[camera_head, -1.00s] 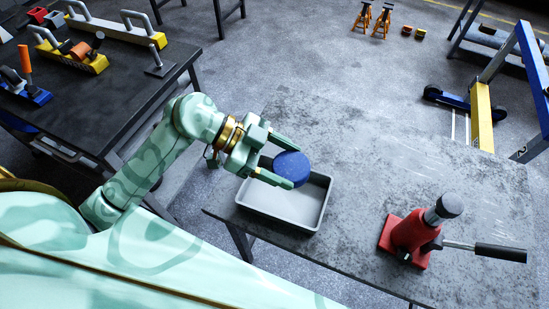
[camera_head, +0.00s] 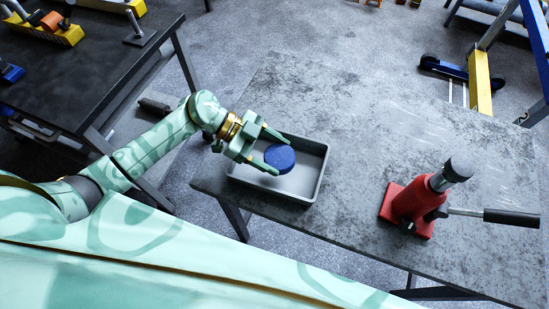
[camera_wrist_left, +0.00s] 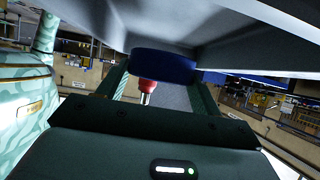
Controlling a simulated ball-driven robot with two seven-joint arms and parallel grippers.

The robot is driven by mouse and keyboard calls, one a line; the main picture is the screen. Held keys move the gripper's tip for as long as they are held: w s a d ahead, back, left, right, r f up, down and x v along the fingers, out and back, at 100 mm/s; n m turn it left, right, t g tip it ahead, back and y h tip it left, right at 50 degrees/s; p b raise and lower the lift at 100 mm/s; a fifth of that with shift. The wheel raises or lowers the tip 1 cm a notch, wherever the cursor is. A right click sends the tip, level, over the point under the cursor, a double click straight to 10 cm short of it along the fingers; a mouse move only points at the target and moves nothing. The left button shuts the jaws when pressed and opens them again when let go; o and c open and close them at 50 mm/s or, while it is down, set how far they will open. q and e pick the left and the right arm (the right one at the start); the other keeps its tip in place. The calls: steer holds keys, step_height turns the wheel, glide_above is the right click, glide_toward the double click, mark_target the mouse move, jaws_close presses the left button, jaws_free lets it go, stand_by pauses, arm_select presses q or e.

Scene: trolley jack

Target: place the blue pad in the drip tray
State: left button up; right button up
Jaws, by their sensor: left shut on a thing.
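The blue pad (camera_head: 280,160) is a round, thick disc. My left gripper (camera_head: 279,156) is shut on it, with a finger on either side. In the head view the pad shows over the inside of the grey drip tray (camera_head: 309,186), towards its left half; I cannot tell whether it touches the tray floor. In the left wrist view the pad (camera_wrist_left: 163,65) sits between the fingertips, close to a large grey surface that looks like the tray. My right gripper is not in view.
The tray stands on a worn grey table (camera_head: 345,110). A red bottle jack (camera_head: 412,207) with a black-gripped handle (camera_head: 510,217) stands to its right. A dark bench (camera_head: 75,85) with tools is at the upper left. The table between tray and jack is clear.

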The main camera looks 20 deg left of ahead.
mark_target(274, 158)
arm_select(q)
steer(key=shift+w+f, duration=0.25)
steer(key=shift+f, duration=0.05)
step_height(274, 158, down, 4)
steer(key=shift+w+r+b, duration=0.15)
steer(key=shift+r+b, duration=0.05)
steer(key=shift+b, duration=0.85)
steer(key=shift+a+r, duration=0.1)
steer(key=o, duration=1.1)
steer(key=p+v, duration=0.1)
steer(key=v, duration=1.1)
steer(key=shift+p, duration=0.4)
